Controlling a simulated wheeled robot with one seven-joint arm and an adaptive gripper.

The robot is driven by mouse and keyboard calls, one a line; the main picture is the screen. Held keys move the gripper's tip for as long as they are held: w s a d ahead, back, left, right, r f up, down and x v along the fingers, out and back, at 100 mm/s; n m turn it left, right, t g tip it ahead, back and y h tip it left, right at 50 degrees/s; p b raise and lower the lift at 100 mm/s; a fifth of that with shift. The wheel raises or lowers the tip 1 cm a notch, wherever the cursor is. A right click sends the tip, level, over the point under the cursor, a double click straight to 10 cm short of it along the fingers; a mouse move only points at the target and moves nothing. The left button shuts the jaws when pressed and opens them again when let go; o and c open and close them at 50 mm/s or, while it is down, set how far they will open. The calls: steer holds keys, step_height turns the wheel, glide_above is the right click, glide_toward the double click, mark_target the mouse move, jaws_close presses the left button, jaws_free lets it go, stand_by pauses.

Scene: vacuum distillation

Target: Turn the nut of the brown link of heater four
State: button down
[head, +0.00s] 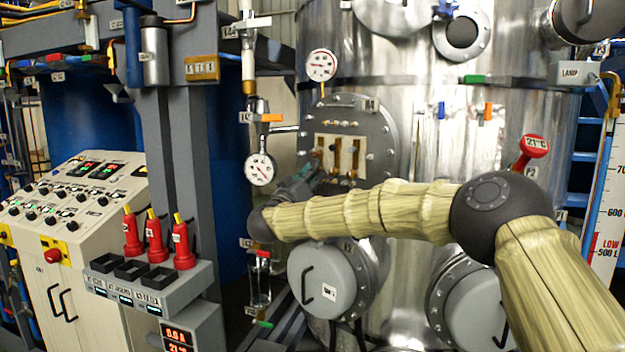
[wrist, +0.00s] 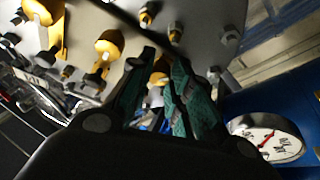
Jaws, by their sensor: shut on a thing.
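The round grey flange plate (head: 385,130) on the steel vessel carries several upright brass-brown links (head: 337,157) with nuts. In the wrist view, rounded brown pieces (wrist: 110,42) and several small nuts and studs (wrist: 175,31) stand on the pale plate (wrist: 205,30). My gripper (head: 312,172) is at the plate's lower left in the head view. In the wrist view, the green-padded fingers of my gripper (wrist: 163,72) are closed around a small nut, with brass colour (wrist: 158,78) showing between them. The fingers mostly hide the nut, and I cannot read which heater it belongs to.
A round gauge (head: 260,169) hangs just left of my gripper; a gauge (wrist: 268,138) is also close by in the wrist view. A grey round cover (head: 325,279) sits below my forearm. Red-handled tools (head: 155,238) stand left, near a control console (head: 75,215).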

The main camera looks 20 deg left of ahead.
steer(key=m+g+h+b, duration=0.1)
steer(key=m+h+b, duration=0.1)
steer(key=m, duration=0.2)
steer(key=m+h+b, duration=0.2)
steer(key=m, duration=0.2)
steer(key=m+g+h+b, duration=0.1)
steer(key=m+h, duration=0.1)
steer(key=m, duration=0.2)
steer(key=shift+w+a+m+g+b, duration=0.1)
steer(key=shift+a+m+g+b, duration=0.2)
steer(key=shift+a+b, duration=0.1)
steer(key=shift+m, duration=0.3)
steer(key=c, duration=1.6)
jaws_free()
